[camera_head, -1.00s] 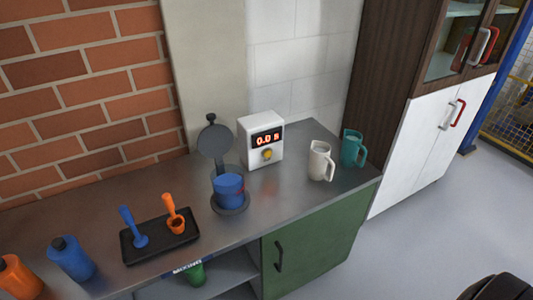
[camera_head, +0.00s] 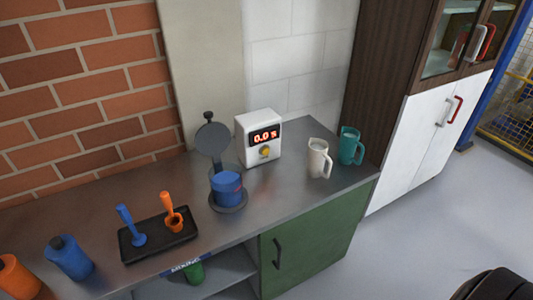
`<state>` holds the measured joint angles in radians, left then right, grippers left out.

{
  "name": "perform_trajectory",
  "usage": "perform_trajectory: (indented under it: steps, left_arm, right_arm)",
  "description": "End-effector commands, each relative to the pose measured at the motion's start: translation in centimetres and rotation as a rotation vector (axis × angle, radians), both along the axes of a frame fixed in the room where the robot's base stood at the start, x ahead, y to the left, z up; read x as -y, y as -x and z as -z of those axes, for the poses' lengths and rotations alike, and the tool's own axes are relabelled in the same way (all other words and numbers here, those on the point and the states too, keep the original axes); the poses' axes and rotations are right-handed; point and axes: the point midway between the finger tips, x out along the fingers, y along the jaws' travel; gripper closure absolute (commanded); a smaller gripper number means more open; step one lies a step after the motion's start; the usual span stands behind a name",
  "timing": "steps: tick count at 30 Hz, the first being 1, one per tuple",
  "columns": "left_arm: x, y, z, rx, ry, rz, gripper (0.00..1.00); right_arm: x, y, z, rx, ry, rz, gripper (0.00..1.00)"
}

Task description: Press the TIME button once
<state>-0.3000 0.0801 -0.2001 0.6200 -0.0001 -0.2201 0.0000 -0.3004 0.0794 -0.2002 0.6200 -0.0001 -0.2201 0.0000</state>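A white timer box (camera_head: 258,138) stands on the grey metal counter against the wall. Its dark display (camera_head: 265,136) shows red digits that look like 0.0. A round yellow button (camera_head: 265,152) sits below the display; no lettering on it is legible. Neither my left nor my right gripper shows in the head view. A dark rounded shape at the bottom right corner is only partly in view and I cannot tell what it is.
A clear container with blue contents (camera_head: 227,187) and a raised dark lid stands left of the box. White (camera_head: 318,159) and teal (camera_head: 350,146) jugs stand right. A black tray (camera_head: 157,238) holds blue and orange scoops. Blue (camera_head: 69,258) and orange (camera_head: 17,277) bottles stand front left.

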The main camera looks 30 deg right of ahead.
Motion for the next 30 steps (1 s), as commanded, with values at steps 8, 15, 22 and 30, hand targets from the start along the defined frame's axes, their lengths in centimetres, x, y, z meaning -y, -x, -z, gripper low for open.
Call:
perform_trajectory:
  steps: [8,15,22,30]
  left_arm:
    - [0.0,0.0,0.0,0.0,0.0,0.0,0.6]
    - [0.0,0.0,0.0,0.0,0.0,0.0,0.6]
    - [0.01,0.0,0.0,0.0,0.0,0.0,0.6]
    - [0.01,-0.01,0.0,0.0,0.0,0.0,0.6]
  right_arm:
    - [0.02,0.01,0.0,0.0,0.0,0.0,1.0]
    - [0.03,-0.01,0.0,0.0,0.0,0.0,1.0]
    - [0.03,-0.02,0.0,0.0,0.0,0.0,1.0]
    - [0.03,-0.03,0.0,0.0,0.001,0.0,1.0]
